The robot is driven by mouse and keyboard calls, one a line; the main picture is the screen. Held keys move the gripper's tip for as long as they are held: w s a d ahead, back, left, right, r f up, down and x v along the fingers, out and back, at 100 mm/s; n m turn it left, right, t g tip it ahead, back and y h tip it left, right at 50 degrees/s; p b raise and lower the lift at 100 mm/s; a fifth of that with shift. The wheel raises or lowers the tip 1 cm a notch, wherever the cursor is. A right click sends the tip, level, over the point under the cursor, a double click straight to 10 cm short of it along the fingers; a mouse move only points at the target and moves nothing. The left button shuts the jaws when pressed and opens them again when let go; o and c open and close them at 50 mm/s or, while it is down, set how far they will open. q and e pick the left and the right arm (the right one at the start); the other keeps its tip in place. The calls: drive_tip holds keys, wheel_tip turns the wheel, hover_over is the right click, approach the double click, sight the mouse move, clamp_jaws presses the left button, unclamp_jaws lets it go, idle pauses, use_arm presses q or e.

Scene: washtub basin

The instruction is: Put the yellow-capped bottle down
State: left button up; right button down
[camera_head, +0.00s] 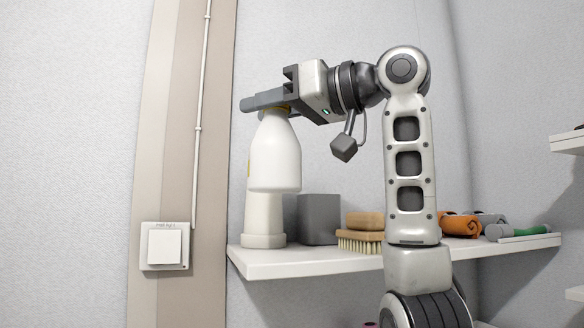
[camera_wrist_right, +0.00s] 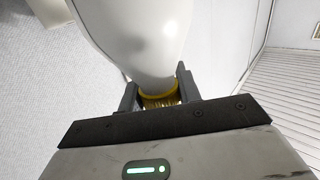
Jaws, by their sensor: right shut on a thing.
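The yellow-capped bottle (camera_head: 275,158) is white and hangs upright below my right gripper (camera_head: 264,101). The gripper is shut on its cap, which is mostly hidden by the fingers in the head view. In the right wrist view the yellow ribbed cap (camera_wrist_right: 160,97) sits between the two fingers (camera_wrist_right: 157,88), with the white bottle body (camera_wrist_right: 140,40) beyond it. The bottle's base appears above the level of the shelf top (camera_head: 310,262). My left gripper is not in view.
On the shelf stand a white container (camera_head: 264,222), partly hidden behind the held bottle, a grey box (camera_head: 319,220) and a wooden brush (camera_head: 361,238). A light switch (camera_head: 165,247) is on the left wall.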

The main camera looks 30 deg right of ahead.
sight(281, 142)
drive_tip(key=d+f, duration=0.1)
drive_tip(key=f, duration=0.1)
drive_tip(key=w+d+f, duration=0.1)
drive_tip(key=d+f, duration=0.1)
drive_tip(key=shift+w+d+f, duration=0.1)
drive_tip(key=shift+w+f, duration=0.1)
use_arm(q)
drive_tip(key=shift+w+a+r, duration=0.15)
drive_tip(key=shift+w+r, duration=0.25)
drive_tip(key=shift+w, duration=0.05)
use_arm(e)
drive_tip(key=f, duration=0.2)
drive_tip(key=d+f, duration=0.1)
drive_tip(key=f, duration=0.1)
drive_tip(key=shift+w+f, duration=0.1)
drive_tip(key=shift+w, duration=0.1)
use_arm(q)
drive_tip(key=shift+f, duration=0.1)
use_arm(e)
drive_tip(key=shift+f, duration=0.1)
drive_tip(key=c, duration=1)
unclamp_jaws()
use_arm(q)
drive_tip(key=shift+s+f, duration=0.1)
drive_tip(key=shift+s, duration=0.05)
use_arm(e)
drive_tip(key=shift+o, duration=0.2)
